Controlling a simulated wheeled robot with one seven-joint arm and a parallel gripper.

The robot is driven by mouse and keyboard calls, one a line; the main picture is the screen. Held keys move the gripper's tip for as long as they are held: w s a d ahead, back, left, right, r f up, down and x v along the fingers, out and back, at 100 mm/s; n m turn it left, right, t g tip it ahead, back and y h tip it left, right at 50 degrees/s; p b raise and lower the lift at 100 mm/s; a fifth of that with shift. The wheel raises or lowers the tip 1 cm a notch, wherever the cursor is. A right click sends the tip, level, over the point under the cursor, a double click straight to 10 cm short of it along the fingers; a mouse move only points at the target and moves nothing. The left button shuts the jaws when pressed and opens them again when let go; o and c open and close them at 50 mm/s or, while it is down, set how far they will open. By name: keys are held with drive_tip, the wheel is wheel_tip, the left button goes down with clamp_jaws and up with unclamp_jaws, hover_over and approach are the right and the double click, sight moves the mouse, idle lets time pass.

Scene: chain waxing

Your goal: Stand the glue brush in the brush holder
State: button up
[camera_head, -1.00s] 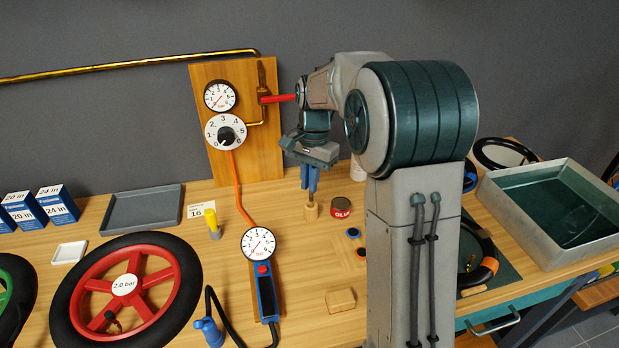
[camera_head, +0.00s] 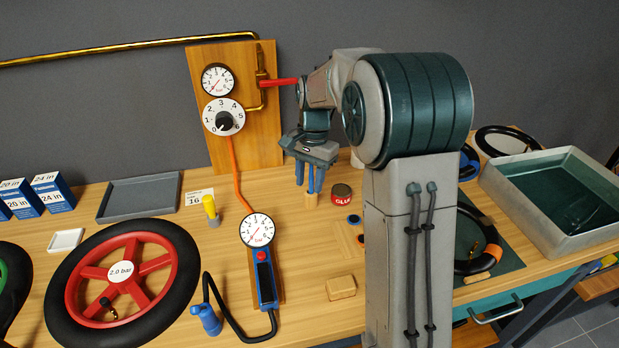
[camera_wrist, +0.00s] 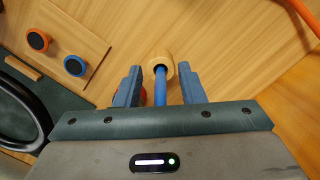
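The brush holder, a small round wooden block (camera_wrist: 160,64), stands on the bench; it also shows in the head view (camera_head: 311,200). The glue brush's blue handle (camera_wrist: 160,88) stands in the holder and rises from it toward the wrist camera. In the head view the handle (camera_head: 311,179) is a thin blue strip under my gripper; the brush's lower end is hidden. My gripper (camera_wrist: 160,90) is open, with one finger on each side of the handle and a gap on both sides. It hangs pointing down over the holder in the head view (camera_head: 309,180).
A red glue tin (camera_head: 341,193) stands close to the right of the holder. Two small ringed discs, orange (camera_wrist: 38,40) and blue (camera_wrist: 76,66), lie on a board. A gauge (camera_head: 257,230) and a yellow-topped item (camera_head: 210,208) stand left. A wooden block (camera_head: 341,287) lies in front.

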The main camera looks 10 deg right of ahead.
drive_tip(key=shift+r, duration=0.15)
wheel_tip(320, 180, up, 14)
drive_tip(key=w+d, duration=0.1)
drive_tip(key=shift+f, duration=0.25)
drive_tip(key=shift+d, duration=0.1)
idle(0.7)
drive_tip(key=s+f+n+t, duration=0.1)
drive_tip(key=s+f+n, duration=0.2)
drive_tip(key=s, duration=0.5)
drive_tip(key=s+f+n+t, duration=0.1)
drive_tip(key=s+f+n, duration=0.2)
drive_tip(key=s, duration=0.6)
drive_tip(key=s+a+f+n+t+h, duration=0.1)
drive_tip(key=s+f+n+t, duration=0.1)
drive_tip(key=s, duration=0.6)
drive_tip(key=shift+s+f+n, duration=0.2)
drive_tip(key=shift+f+n, duration=0.3)
drive_tip(key=shift+f, duration=0.5)
